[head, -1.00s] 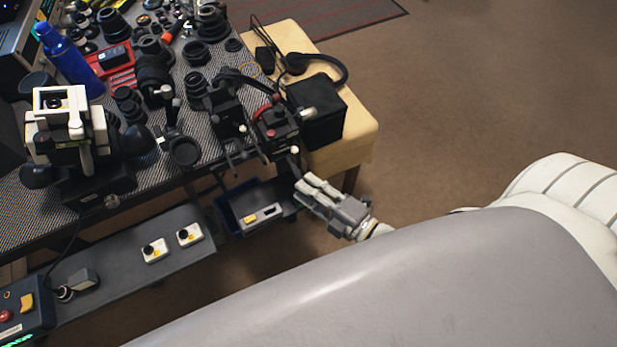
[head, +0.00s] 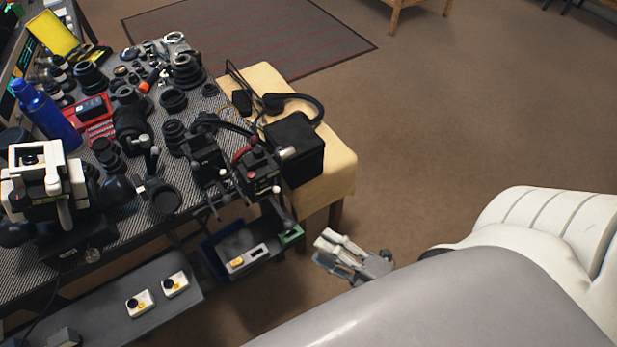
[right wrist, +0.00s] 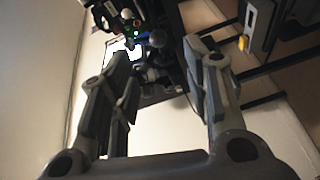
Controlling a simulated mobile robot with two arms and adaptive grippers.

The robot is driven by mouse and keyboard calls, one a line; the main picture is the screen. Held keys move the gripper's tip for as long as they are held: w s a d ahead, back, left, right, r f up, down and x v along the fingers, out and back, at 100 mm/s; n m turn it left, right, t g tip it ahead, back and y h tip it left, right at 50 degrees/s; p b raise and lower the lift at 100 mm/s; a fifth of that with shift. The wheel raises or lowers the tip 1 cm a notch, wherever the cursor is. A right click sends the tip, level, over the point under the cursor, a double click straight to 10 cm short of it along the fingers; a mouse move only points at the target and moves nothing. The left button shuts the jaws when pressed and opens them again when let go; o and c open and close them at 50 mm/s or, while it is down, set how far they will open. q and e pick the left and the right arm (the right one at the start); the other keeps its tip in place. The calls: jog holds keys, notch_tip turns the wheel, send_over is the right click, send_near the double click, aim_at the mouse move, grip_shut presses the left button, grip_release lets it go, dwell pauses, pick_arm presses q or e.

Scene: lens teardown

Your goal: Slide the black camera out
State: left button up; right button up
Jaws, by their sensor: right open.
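A black camera-like body (head: 258,172) with a red part and small knobs is mounted at the table's right corner; I cannot tell for sure that it is the black camera. A metallic cylinder sticks out of its right side. My right gripper (head: 325,252) is open and empty, below and to the right of this body, apart from it and beyond the table edge. In the right wrist view its two fingers (right wrist: 157,55) stand wide apart with nothing held between them. Dark equipment shows beyond them, too dim to name. My left gripper is not in view.
A black box (head: 294,150) and headphones (head: 300,99) rest on a yellow bench (head: 338,172). Lenses crowd the patterned table, with a blue bottle (head: 45,115). A lower shelf (head: 95,300) and a blue bin (head: 213,250) lie beneath. Open floor is on the right.

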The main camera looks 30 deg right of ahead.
jog(key=shift+v, duration=1.6)
jog(key=s+d+f+m+g+h, duration=0.15)
jog(key=f+m, duration=0.25)
jog(key=f, duration=0.5)
jog(key=s+d+f+m+g+h, duration=0.1)
jog(key=f+m+g+h, duration=0.2)
jog(key=f, duration=0.6)
jog(key=s+d+f+m+g+h, duration=0.2)
jog(key=f+m, duration=0.2)
jog(key=f, duration=0.6)
jog(key=s+a+f+m+g, duration=0.2)
jog(key=s+f+m+g, duration=0.5)
jog(key=s+f, duration=0.6)
jog(key=shift+s+a+g+h, duration=0.15)
jog(key=shift+s+g+h, duration=0.25)
jog(key=shift+g, duration=0.35)
